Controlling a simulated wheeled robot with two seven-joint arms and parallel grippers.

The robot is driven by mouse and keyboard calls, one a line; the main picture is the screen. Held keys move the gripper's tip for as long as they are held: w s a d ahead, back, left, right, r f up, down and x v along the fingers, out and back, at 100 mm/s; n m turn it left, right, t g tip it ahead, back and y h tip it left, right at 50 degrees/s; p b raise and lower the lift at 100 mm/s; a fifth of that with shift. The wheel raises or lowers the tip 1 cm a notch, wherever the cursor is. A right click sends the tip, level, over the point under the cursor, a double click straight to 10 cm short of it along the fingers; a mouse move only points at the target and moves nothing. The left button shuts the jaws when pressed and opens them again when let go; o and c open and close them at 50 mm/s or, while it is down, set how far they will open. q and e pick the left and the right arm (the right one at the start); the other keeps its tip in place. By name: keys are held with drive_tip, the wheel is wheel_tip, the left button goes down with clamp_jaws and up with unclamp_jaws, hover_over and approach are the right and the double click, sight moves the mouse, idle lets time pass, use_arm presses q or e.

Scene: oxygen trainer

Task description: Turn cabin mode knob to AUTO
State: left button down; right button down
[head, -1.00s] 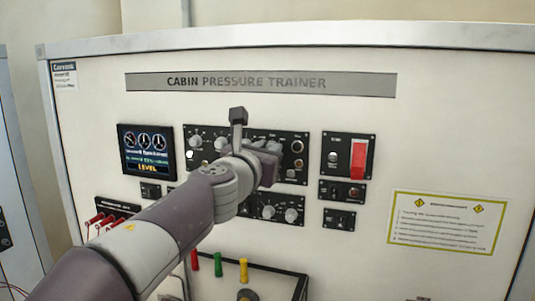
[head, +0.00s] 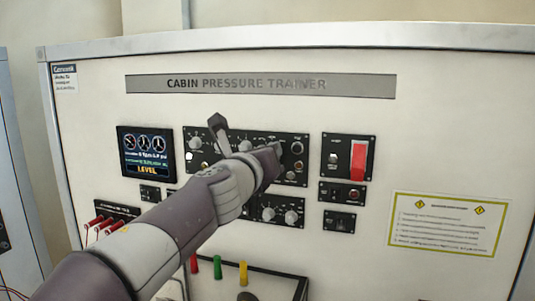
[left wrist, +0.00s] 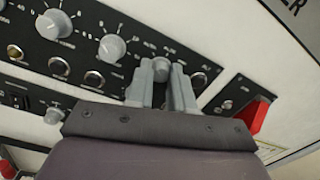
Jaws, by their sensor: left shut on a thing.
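The cabin mode knob (left wrist: 161,68) is a small grey knob on the black upper control panel (head: 206,134), with small white labels above it too blurred to read. My left gripper (left wrist: 164,80) has its two grey fingers shut on this knob, one on each side. In the head view, my left gripper (head: 274,155) is at the right part of the panel, and it hides the knob. The wrist is rolled, with its dark stub leaning to the left. My right gripper is not in view.
Larger knobs (left wrist: 112,47) and round buttons (left wrist: 93,79) sit left of the fingers. A red switch cover (head: 358,160) is on a separate panel to the right. A lit display (head: 146,152) reads LEVEL. Red, green and yellow plugs (head: 243,272) stand below.

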use_arm(q)
drive_tip(key=shift+f, duration=0.2)
drive_tip(key=c, duration=1.1)
unclamp_jaws()
drive_tip(key=shift+o, duration=0.5)
drive_tip(key=shift+s+a+r, duration=0.1)
drive_tip(key=shift+s+r, duration=0.1)
drive_tip(key=shift+s, duration=0.05)
drive_tip(key=b+v, duration=0.1)
drive_tip(key=v, duration=1.1)
drive_tip(key=shift+s+b, duration=0.3)
drive_tip(key=shift+a, duration=0.15)
